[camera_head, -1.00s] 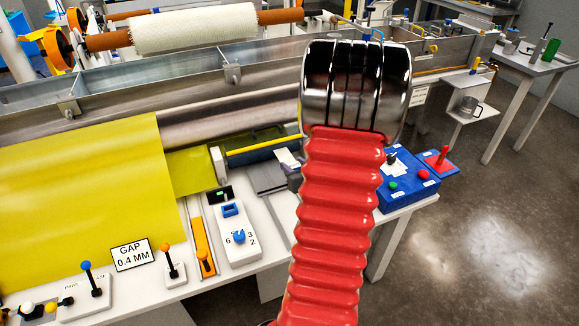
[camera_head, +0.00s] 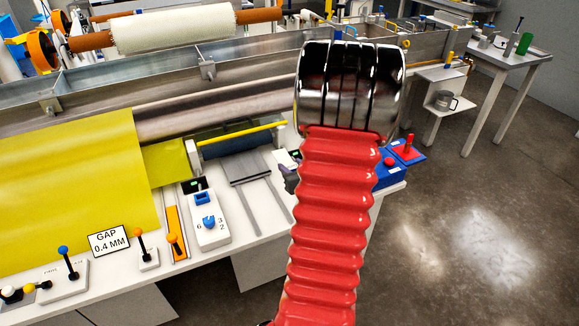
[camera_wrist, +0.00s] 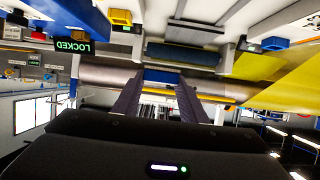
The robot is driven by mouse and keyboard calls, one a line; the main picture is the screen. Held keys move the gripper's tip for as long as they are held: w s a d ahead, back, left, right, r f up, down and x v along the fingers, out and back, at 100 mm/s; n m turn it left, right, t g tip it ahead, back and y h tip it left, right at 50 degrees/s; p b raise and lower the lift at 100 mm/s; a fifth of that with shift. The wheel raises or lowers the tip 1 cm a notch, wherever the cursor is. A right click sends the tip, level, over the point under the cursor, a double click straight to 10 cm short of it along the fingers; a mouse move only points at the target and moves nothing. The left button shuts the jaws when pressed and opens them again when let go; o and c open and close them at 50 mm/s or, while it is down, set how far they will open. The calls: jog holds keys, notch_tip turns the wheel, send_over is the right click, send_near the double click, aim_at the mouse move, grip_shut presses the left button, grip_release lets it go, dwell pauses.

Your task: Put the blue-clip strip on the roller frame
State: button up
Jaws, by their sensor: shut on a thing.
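My gripper (camera_wrist: 158,101) is shut on a small blue piece, which I take to be the blue clip (camera_wrist: 160,77) of the strip. The rest of the strip cannot be made out clearly. In the head view my red arm hides most of the gripper, and only a bit of dark finger shows left of the arm. A dark blue roller (camera_head: 240,144) lies at the near side of the bath, with a yellow bar (camera_head: 243,131) above it. It also shows beyond my fingertips in the wrist view (camera_wrist: 184,54). I cannot tell which part is the roller frame.
A yellow sheet (camera_head: 70,190) covers the left of the bench. Levers and a white control box (camera_head: 208,222) line the front edge. A blue box with red knobs (camera_head: 390,172) stands right of my arm. A LOCKED display (camera_wrist: 73,46) shows in the wrist view. Open floor lies right.

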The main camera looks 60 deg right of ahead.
jog(key=shift+d+m+g+h, duration=0.3)
jog(key=shift+d+h, duration=0.1)
jog(key=shift+w+a, duration=0.2)
jog(key=shift+w, duration=0.35)
jog(key=w+a+r+n+t+y, duration=0.1)
jog(key=w+a+r+y, duration=0.1)
jog(key=w+a, duration=0.75)
jog(key=w+a+r+n+y, duration=0.15)
jog(key=w+a, duration=0.45)
jog(key=a, duration=0.6)
jog(key=w+a+r+n+t+y, duration=0.1)
jog(key=w+a+n, duration=0.1)
jog(key=w+a, duration=0.7)
jog(key=a+r+n+y, duration=0.1)
jog(key=a+n+y, duration=0.1)
jog(key=a, duration=1.4)
jog(key=shift+a+r+n+t+y, duration=0.3)
jog(key=shift+a+r+n+y, duration=0.1)
jog(key=shift+y, duration=0.35)
